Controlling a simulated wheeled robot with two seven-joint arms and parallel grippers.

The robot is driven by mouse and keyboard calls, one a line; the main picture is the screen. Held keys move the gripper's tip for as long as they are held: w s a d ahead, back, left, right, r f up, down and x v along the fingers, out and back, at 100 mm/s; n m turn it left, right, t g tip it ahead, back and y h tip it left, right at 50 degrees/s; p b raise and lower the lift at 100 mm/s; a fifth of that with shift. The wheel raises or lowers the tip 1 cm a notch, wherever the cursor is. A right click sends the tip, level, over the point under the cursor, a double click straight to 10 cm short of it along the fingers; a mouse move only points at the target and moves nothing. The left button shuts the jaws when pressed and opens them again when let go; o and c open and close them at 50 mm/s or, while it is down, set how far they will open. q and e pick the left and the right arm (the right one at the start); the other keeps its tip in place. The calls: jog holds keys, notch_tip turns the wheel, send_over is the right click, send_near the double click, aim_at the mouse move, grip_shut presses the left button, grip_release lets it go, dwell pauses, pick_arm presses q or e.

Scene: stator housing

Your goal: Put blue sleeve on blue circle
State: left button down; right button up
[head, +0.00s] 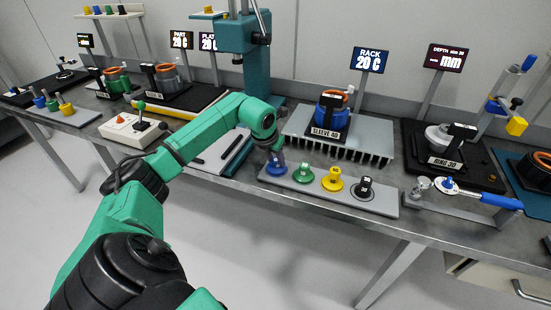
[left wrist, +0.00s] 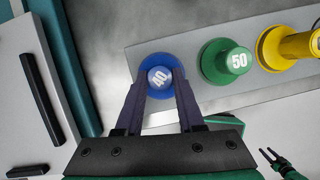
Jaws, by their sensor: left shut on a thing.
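A blue stepped piece marked 40 (head: 276,169) stands at the left end of a long grey plate (head: 318,192). In the left wrist view its round blue base (left wrist: 150,62) and numbered top show between my fingers. My left gripper (head: 275,152) points down over it and is shut on its upper part (left wrist: 160,77). A blue ring-shaped part with orange inside (head: 333,112) sits on the rack behind the label SLEEVE 40 (head: 325,133). I cannot make out a separate blue circle.
Green (head: 304,173), yellow (head: 333,179) and black (head: 363,188) pieces stand in a row to the right on the plate. The finned rack (head: 375,140) is close behind. A blue-handled tool (head: 490,199) lies at right.

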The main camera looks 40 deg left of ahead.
pick_arm(q)
jog(key=shift+f, duration=0.15)
jog(key=c, duration=0.5)
grip_release()
jog(key=shift+r, duration=0.35)
jog(key=b+v, duration=0.1)
jog(key=v, duration=1)
jog(key=shift+s+d+r, duration=0.1)
jog(key=shift+s+r, duration=0.05)
jog(key=shift+r, duration=0.2)
